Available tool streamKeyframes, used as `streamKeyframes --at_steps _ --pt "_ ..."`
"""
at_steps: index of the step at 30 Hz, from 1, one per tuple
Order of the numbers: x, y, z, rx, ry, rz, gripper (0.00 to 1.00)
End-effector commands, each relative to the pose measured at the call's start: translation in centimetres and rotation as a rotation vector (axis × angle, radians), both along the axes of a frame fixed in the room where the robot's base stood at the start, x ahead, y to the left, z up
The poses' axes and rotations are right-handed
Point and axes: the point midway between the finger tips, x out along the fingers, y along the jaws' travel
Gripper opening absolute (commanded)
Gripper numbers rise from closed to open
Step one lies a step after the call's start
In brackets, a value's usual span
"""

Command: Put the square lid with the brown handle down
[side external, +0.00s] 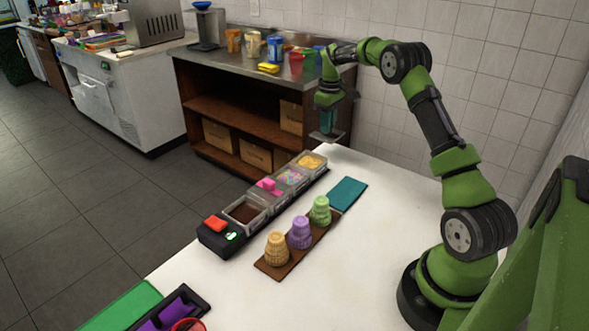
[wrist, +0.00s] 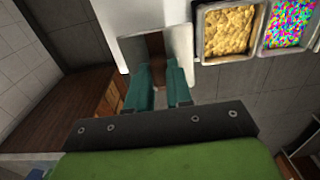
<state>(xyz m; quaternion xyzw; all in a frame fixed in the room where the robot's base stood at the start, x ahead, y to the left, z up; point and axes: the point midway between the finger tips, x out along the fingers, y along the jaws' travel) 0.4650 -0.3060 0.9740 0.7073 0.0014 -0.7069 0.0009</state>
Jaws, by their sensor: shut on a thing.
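My gripper (side external: 329,122) is raised above the far end of the white table, beyond the row of topping containers. Its teal fingers are shut on the brown handle (wrist: 155,46) of the square lid (wrist: 181,44), also seen in the wrist view between the fingertips (wrist: 159,72). The lid is a pale grey plate. In the side view the lid (side external: 325,137) hangs below the fingers, clear of the tabletop. The container of yellow-brown crumbs (side external: 311,162) is open and lies close to the lid; the fingers hide part of the handle.
The row also holds containers of colored sprinkles (side external: 291,176), pink topping (side external: 269,187) and dark topping (side external: 246,212). A teal mat (side external: 347,193) lies on the table near a brown board (side external: 268,268) with cup stacks. The white table (side external: 380,240) has free room on the right.

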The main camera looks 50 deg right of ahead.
Motion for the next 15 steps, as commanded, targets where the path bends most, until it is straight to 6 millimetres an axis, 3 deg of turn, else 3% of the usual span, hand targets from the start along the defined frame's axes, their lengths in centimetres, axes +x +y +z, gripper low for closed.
streamKeyframes --at_steps 3,15 --pt "-0.1 0.0 -2.2 0.002 0.003 -0.002 0.00" --pt "0.0 0.0 -6.8 0.001 0.001 -0.004 0.00"
